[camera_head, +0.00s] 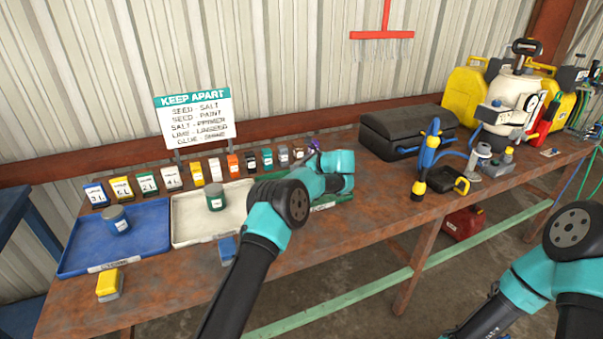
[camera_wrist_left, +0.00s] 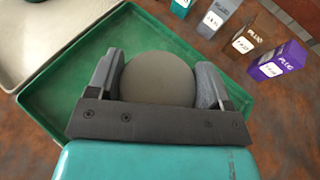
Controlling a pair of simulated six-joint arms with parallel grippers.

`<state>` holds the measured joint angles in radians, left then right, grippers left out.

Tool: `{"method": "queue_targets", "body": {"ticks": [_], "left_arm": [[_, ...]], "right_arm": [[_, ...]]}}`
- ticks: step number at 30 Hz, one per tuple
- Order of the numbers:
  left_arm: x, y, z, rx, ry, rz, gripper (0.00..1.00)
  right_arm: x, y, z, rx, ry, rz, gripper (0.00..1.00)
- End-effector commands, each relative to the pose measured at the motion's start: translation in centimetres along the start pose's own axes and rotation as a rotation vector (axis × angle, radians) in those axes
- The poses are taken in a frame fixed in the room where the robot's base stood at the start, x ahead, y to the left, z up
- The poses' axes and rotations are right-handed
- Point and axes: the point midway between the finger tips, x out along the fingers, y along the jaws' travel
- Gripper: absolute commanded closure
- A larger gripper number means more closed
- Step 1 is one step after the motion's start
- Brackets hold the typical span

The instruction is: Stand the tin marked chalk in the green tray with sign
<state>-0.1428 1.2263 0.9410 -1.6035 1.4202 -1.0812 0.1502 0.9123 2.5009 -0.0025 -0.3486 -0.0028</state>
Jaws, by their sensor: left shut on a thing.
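My left gripper (camera_wrist_left: 158,80) is shut on a round tin (camera_wrist_left: 160,72), seen from above with a plain grey lid. Its label is out of sight, so I cannot read whether it says chalk. The tin is over the green tray (camera_wrist_left: 62,98); I cannot tell whether it touches the tray floor. In the head view my left arm covers the gripper, the held tin and most of the green tray (camera_head: 326,205). The white sign with a teal heading KEEP APART (camera_head: 194,120) stands behind the trays and lists pairs of words. My right gripper is out of view.
A blue tray (camera_head: 85,256) holds a grey-lidded tin (camera_head: 115,219). Several small labelled boxes line the back. Yellow (camera_head: 109,285) and blue (camera_head: 227,249) blocks lie in front. A black case (camera_head: 408,132) stands right.

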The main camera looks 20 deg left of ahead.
Motion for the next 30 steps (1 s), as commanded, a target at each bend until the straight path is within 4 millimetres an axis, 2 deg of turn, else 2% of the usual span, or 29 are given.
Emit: {"method": "queue_targets", "body": {"ticks": [5, 10, 13, 26, 27, 30], "left_arm": [[0.2, -0.3, 0.1, -0.003, -0.001, 0.0, 0.57], [1.1, -0.3, -2.2, 0.002, 0.0, 0.0, 0.57], [1.5, -0.3, -3.0, -0.001, 0.0, 0.0, 0.57], [1.6, -0.3, -3.4, -0.001, -0.001, 0.0, 0.57], [1.7, -0.3, -3.5, 0.0, 0.0, 0.0, 0.24], [1.6, -0.2, -3.4, 0.0, 0.0, 0.0, 0.15]], "right_arm": [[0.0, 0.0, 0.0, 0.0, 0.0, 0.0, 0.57], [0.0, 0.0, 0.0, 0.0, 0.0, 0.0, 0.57], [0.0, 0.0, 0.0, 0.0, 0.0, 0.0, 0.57], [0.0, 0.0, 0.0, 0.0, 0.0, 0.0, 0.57], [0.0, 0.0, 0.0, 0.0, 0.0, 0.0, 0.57], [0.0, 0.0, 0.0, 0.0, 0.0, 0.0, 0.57]]}}
